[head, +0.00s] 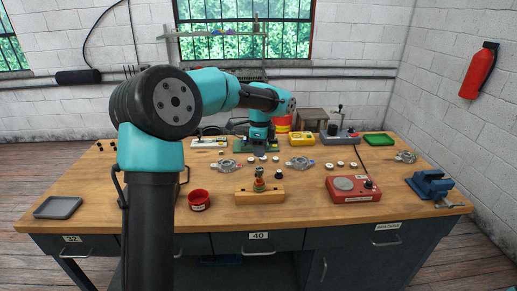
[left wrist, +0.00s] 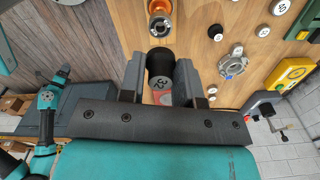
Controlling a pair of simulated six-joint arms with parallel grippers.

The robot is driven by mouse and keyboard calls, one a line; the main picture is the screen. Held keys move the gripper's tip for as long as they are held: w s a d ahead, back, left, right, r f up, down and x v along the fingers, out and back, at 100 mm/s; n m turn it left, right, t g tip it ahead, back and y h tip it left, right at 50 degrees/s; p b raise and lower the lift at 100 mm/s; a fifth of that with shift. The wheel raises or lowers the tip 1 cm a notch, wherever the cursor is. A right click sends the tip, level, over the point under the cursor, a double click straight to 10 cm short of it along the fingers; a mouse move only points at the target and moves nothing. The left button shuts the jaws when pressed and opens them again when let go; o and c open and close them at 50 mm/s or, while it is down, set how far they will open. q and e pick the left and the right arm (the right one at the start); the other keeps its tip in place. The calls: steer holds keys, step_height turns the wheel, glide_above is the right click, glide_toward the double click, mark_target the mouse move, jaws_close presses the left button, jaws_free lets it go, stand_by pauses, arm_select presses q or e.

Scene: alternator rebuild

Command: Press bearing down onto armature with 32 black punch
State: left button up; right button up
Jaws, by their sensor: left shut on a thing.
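My left gripper (head: 258,151) hangs above the middle of the bench. In the left wrist view (left wrist: 160,75), its fingers are shut on a black punch (left wrist: 160,62) marked 32. The armature (head: 259,180) stands upright in a wooden block (head: 259,196) below the gripper in the head view. In the left wrist view, the copper-coloured armature (left wrist: 160,23) shows at the top, apart from the punch. The bearing cannot be told apart clearly at the armature's top. My right gripper is not in view.
A red cup (head: 198,200) stands left of the block, and a red device (head: 353,189) stands to the right. Alternator housings (head: 299,163) and several small round pieces lie behind. A blue vise (head: 432,186) is at the right edge, a grey tray (head: 58,207) at the left.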

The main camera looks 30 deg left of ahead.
mark_target(260, 168)
arm_select(q)
steer(key=shift+f, duration=0.1)
steer(key=shift+f, duration=2.15)
steer(key=shift+f, duration=1.5)
stand_by(4.2)
